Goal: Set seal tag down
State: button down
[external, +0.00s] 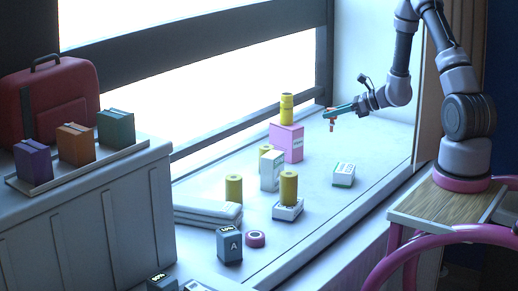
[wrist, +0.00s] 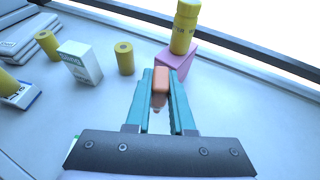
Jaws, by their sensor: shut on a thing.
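The seal tag, a small orange-red piece (wrist: 160,80), sits between the teal fingertips of my gripper (wrist: 161,88) in the wrist view. My gripper is shut on it. In the external view the tag (external: 332,126) hangs below my gripper (external: 331,113), held above the white counter (external: 320,205). It is to the right of a pink box (external: 287,143) that has a yellow bottle (external: 286,108) on top. The pink box (wrist: 178,62) and bottle (wrist: 185,28) are just beyond my fingertips in the wrist view.
White boxes (external: 270,170) (external: 344,174) and yellow cylinders (external: 234,188) stand on the counter. Counter space below my gripper is clear.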

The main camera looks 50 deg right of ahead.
notch_tip(320, 180, down, 12)
dwell(0.6)
jog(key=shift+f, duration=0.1)
jog(key=c, duration=0.8)
grip_release()
